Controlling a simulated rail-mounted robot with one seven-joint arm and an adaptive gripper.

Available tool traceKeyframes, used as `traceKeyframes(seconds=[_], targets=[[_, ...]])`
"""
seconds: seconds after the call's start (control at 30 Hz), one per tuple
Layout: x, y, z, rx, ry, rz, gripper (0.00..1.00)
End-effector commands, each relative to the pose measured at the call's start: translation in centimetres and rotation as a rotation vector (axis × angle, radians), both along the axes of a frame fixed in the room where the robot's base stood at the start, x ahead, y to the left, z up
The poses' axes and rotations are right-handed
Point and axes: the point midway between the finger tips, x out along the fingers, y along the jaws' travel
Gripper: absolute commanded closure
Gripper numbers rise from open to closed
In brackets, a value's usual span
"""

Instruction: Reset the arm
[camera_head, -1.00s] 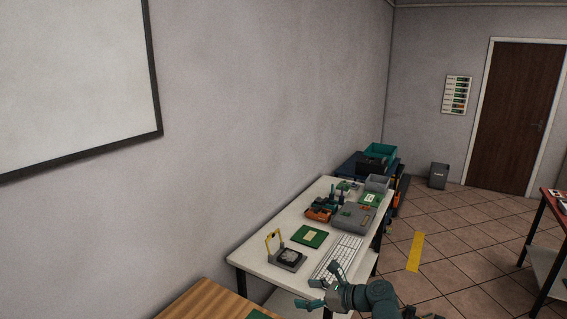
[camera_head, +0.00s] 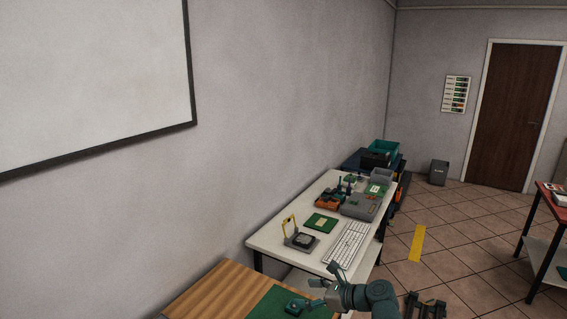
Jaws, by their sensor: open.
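My gripper (camera_head: 322,290) shows at the bottom of the head view, at the end of my dark teal arm. Its fingers are spread apart and point left, with nothing seen between them. It appears in front of the white table's near end and beside the wooden table (camera_head: 212,292). No cable can be made out in this view.
The white table (camera_head: 268,240) holds a yellow-armed device (camera_head: 299,236), a green board (camera_head: 321,222), a white keyboard (camera_head: 346,243) and a grey case (camera_head: 359,207). The wooden table bears a green mat (camera_head: 262,309) with a small teal item (camera_head: 296,307).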

Motion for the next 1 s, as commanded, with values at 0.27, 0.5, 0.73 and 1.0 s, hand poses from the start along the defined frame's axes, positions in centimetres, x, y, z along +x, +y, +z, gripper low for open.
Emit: traceKeyframes(seconds=[0.27, 0.5, 0.73, 1.0], targets=[[-0.2, -0.5, -1.1, -0.179, -0.191, 0.109, 0.22], [-1.1, -1.7, -4.8, -0.434, -0.354, 0.269, 0.22], [-5.0, -3.7, -17.3, -0.753, -0.471, 0.611, 0.22], [-13.2, -6.1, -34.1, -0.944, -0.522, 1.127, 0.22]])
